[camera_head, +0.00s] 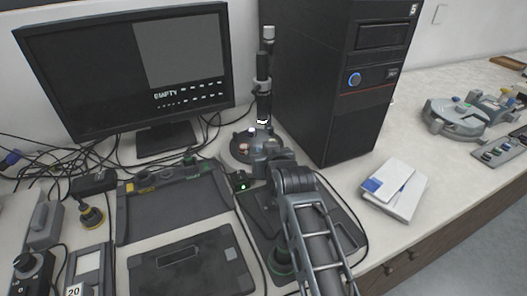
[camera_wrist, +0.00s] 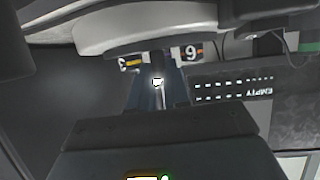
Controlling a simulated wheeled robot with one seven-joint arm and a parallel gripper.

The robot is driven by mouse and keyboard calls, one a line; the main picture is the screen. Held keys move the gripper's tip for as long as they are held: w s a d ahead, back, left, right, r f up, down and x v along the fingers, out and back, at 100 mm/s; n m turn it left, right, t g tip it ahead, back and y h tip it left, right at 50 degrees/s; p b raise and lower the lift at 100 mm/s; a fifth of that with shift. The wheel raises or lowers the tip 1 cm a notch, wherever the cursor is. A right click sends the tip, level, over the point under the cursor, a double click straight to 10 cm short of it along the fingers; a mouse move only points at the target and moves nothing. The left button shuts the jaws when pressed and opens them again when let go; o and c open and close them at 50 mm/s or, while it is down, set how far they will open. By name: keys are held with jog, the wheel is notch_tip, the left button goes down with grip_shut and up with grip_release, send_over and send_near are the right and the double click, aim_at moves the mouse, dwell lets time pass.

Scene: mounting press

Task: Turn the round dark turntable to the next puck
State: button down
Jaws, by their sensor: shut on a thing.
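The round dark turntable (camera_head: 237,152) stands at the foot of the upright scope column (camera_head: 264,92), in front of the computer tower. A small pinkish puck (camera_head: 244,148) shows on it. My gripper (camera_head: 262,148) reaches its right side and hides part of it. In the wrist view, seen upside down, the turntable's curved edge (camera_wrist: 150,28) crosses the top, with number tags 3 (camera_wrist: 130,63) and what looks like 6 or 9 (camera_wrist: 191,52). My gripper is shut between these tags, on what looks like part of the turntable; the exact contact is unclear.
A monitor (camera_head: 100,75) reading EMPTY stands at the left, and a black tower (camera_head: 340,85) is close on the right. Dark trays (camera_head: 190,265) and cables lie in front. White boxes (camera_head: 395,190) lie on the right, with some clear bench around them.

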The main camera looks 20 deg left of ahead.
dwell(0.4)
jog(key=c, duration=1.1)
grip_release()
jog(key=shift+v, duration=3.9)
